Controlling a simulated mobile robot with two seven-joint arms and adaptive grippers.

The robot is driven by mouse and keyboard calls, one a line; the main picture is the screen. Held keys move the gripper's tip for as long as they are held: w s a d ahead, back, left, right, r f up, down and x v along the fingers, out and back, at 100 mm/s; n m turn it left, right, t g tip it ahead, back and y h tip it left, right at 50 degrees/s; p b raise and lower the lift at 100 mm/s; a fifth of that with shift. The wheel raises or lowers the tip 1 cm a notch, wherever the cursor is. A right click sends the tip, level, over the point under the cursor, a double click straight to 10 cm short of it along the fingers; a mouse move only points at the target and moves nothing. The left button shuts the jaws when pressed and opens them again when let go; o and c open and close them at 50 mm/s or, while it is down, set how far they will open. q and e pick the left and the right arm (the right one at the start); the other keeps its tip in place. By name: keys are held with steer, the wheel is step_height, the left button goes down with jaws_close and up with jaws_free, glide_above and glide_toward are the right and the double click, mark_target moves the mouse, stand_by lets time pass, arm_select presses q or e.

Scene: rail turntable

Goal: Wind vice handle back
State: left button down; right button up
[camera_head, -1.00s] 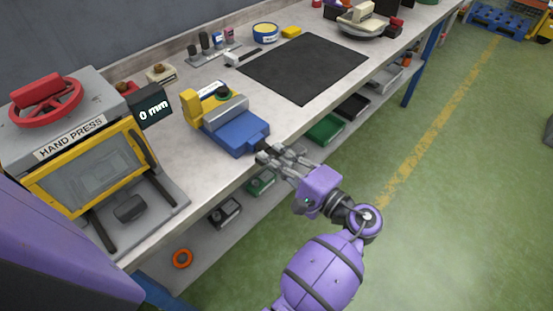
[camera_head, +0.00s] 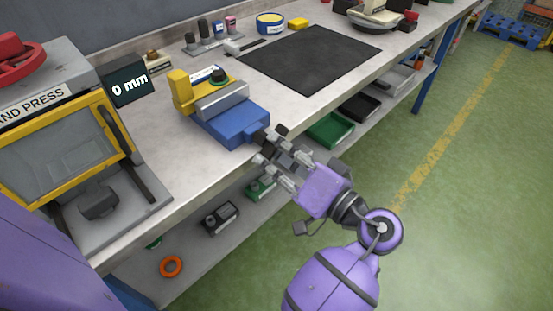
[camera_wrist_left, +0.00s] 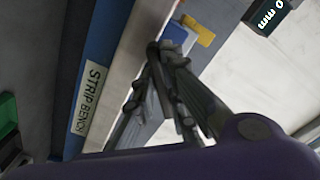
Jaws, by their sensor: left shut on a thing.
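The vice (camera_head: 238,124), with a blue body, a grey jaw and a yellow end, stands at the bench's front edge in the head view. Its blue part also shows in the left wrist view (camera_wrist_left: 178,36). A dark shaft end, the handle side (camera_head: 259,137), sticks out from the blue body towards my left gripper (camera_head: 271,150). That gripper is shut on the vice handle, just off the bench edge. Its fingers (camera_wrist_left: 160,60) hide most of the handle in both views. My right gripper is not in view.
The hand press (camera_head: 60,150) stands left of the vice, with a display (camera_head: 128,84) reading 0 mm between them. A black mat (camera_head: 315,58) lies right of the vice. A lower shelf (camera_head: 190,235) holds several items below the gripper. Green floor is free at the right.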

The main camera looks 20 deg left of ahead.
arm_select(q)
steer(key=n+b, duration=0.9)
steer(key=w+n+b, duration=0.1)
steer(key=n+b, duration=0.7)
steer(key=b, duration=0.1)
steer(key=n+b, duration=0.9)
steer(key=shift+w+d+r+n, duration=0.15)
steer(key=shift+w+d+n, duration=0.1)
steer(key=shift+d+n, duration=0.05)
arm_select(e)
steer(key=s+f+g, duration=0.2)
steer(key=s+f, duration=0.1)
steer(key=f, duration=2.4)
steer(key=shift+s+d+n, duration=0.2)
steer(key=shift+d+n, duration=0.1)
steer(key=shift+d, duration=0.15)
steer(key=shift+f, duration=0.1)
